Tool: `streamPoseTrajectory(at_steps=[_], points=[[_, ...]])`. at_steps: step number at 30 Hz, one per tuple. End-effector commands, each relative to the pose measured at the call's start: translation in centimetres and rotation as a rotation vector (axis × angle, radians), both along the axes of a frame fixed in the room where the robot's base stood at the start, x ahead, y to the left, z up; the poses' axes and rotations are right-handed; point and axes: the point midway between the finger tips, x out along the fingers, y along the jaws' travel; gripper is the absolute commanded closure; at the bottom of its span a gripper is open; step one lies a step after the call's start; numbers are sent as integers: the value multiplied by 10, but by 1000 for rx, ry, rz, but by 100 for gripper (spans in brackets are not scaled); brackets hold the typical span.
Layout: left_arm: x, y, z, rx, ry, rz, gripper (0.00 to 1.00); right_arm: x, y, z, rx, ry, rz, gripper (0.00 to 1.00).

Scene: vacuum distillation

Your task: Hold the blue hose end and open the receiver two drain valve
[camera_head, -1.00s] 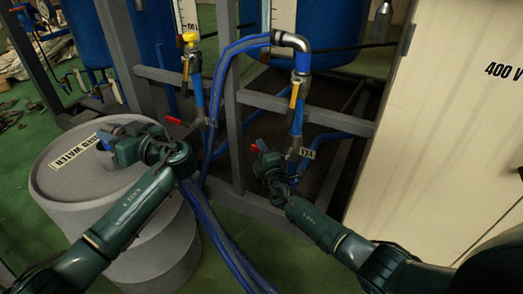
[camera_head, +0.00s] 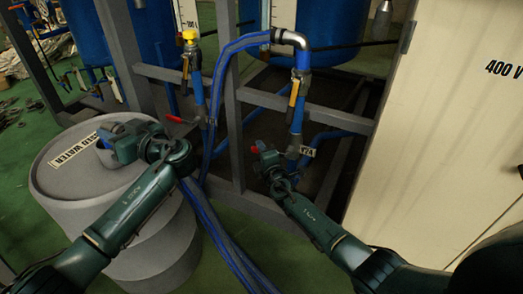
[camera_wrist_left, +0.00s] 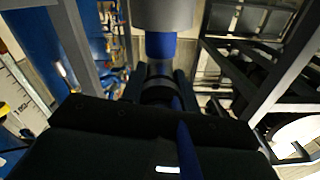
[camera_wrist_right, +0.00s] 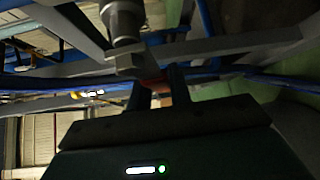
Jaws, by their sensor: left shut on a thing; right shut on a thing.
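My left gripper (camera_head: 108,143) is over the top of the grey drum marked "USED WATER" (camera_head: 62,185). It is shut on the blue hose end (camera_wrist_left: 160,47), which shows between its fingers in the left wrist view with a black band and a grey cylinder beyond. My right gripper (camera_head: 260,153) is at the foot of the right blue pipe, beside a small white tag. It is shut on the red valve handle (camera_head: 254,149); the handle shows partly between the fingers in the right wrist view (camera_wrist_right: 155,86), below a metal fitting (camera_wrist_right: 125,22). The handle's exact angle is hard to tell.
Another red handle (camera_head: 176,119) sits on the left blue pipe. Blue hoses (camera_head: 215,230) run down between my arms to the floor. Grey frame posts (camera_head: 234,130) stand between the two pipes. A pale cabinet (camera_head: 450,140) closes off the right side.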

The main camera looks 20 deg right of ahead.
Motion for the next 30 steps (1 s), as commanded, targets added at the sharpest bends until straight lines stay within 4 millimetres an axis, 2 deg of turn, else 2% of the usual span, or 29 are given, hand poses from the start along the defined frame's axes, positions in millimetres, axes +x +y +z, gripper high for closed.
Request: streamPoseTrajectory(at_steps=[4,5,12,23,30], points=[[0,0,-1,-1,1,-1,100,0,0,-1,-3,1,2,100],[0,0,-1,-1,1,-1,100,0,0,-1,-3,1,2,78],[0,0,-1,-1,1,-1,100,0,0,-1,-2,1,2,59],[0,0,-1,-1,1,-1,100,-5,1,-1,0,1,3,58],[0,0,-1,-1,1,-1,100,-32,1,1,5,2,1,58]])
